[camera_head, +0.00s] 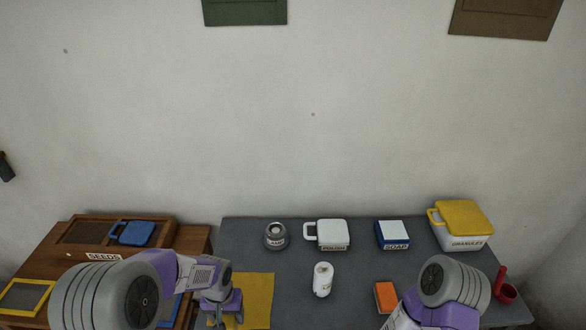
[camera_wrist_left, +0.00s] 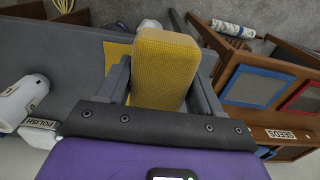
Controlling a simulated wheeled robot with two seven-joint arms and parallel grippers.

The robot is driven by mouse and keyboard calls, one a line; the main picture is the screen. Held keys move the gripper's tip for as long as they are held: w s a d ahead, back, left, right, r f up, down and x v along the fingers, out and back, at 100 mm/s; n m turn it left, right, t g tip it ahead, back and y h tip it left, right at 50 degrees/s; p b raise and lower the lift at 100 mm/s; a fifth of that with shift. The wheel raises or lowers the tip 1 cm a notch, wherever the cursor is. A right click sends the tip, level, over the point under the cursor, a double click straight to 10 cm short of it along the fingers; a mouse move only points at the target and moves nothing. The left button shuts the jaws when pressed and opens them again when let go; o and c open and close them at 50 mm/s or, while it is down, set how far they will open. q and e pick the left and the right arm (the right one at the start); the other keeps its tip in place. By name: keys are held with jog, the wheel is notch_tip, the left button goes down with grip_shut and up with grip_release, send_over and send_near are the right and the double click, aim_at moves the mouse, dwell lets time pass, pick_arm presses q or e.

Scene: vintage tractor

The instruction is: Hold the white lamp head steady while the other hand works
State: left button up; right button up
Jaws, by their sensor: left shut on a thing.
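A white cylinder (camera_head: 323,280) with a small dark label, possibly the lamp head, stands on the grey table; a white labelled body also shows at the left of the left wrist view (camera_wrist_left: 18,104). In the head view this block cannot be made out. My right gripper is out of view; only its arm shows.
A white POLISH container (camera_head: 331,236), a blue and white SOAP box (camera_head: 393,235) and a yellow-lidded GRANULES tub (camera_head: 462,224) line the back. A wooden SEEDS case (camera_head: 165,225) is left.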

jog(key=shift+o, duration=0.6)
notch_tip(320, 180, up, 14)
jog(key=p, duration=1.3)
pick_arm(q)
notch_tip(320, 180, up, 14)
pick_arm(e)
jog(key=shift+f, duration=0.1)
pick_arm(q)
notch_tip(320, 180, down, 15)
jog(key=b, duration=1.5)
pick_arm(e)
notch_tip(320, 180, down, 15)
pick_arm(q)
jog(key=shift+r, duration=0.15)
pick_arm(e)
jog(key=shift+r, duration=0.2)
pick_arm(q)
notch_tip(320, 180, up, 15)
jog(key=p, duration=1.5)
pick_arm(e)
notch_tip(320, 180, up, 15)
pick_arm(q)
jog(key=shift+f, duration=0.2)
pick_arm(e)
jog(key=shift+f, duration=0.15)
